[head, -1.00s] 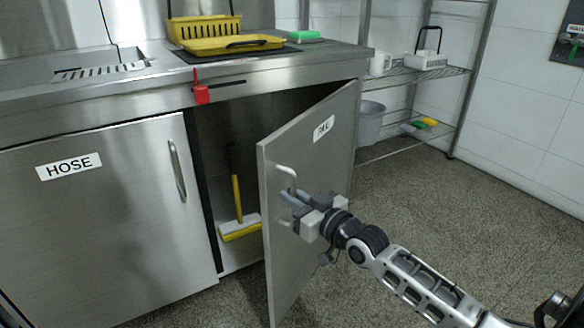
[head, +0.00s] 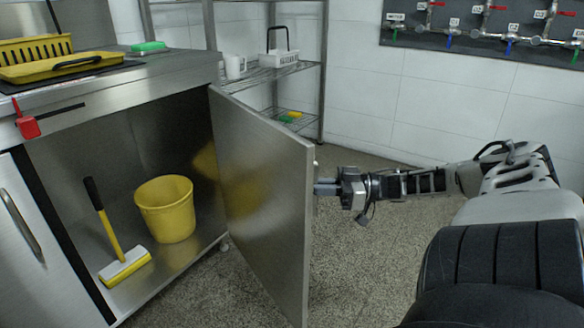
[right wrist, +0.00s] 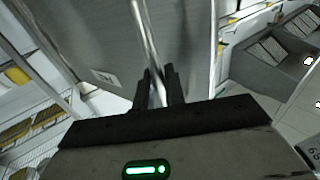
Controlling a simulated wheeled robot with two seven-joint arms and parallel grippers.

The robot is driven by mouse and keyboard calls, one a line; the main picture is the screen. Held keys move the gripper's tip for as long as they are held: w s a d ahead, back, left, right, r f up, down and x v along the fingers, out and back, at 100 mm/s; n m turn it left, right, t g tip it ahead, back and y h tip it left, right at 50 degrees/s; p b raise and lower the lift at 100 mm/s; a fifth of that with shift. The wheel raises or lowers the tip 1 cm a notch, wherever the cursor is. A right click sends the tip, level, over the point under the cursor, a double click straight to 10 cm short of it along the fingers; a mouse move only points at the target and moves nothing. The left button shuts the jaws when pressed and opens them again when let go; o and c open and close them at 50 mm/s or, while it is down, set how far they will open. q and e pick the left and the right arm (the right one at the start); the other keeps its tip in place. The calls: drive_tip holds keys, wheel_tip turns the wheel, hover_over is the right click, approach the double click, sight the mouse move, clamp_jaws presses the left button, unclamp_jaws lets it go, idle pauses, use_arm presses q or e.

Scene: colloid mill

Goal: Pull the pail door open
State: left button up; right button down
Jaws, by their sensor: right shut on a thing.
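The steel pail door (head: 262,190) stands swung wide open in the head view, its inner face toward me. My right gripper (head: 322,187) is at the door's free edge, on its outer side. In the right wrist view its two dark fingers (right wrist: 158,88) are shut on the bar handle (right wrist: 144,32) of the door. A yellow pail (head: 170,215) stands upright inside the open cabinet. My left gripper is not in view.
A red tag (head: 27,127) hangs at the counter edge. A wire shelf (head: 268,75) stands behind the door. The speckled floor (head: 375,240) right of the door is clear.

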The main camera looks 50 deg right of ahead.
use_arm(q)
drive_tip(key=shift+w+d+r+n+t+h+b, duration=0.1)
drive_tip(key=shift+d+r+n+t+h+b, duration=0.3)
drive_tip(key=shift+b, duration=0.5)
use_arm(e)
drive_tip(key=shift+s+d+r+n+g+y, duration=0.1)
drive_tip(key=shift+d+r+n+g+y, duration=0.1)
drive_tip(key=shift+d, duration=0.75)
drive_tip(key=shift+d+r+n+g+y, duration=0.1)
drive_tip(key=shift+d+g, duration=0.1)
drive_tip(key=shift+d, duration=0.7)
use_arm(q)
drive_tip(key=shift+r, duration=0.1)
use_arm(e)
drive_tip(key=c, duration=1.6)
unclamp_jaws()
drive_tip(key=shift+f, duration=0.1)
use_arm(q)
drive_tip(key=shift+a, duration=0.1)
use_arm(e)
drive_tip(key=shift+a+f, duration=0.1)
drive_tip(key=shift+s, duration=0.15)
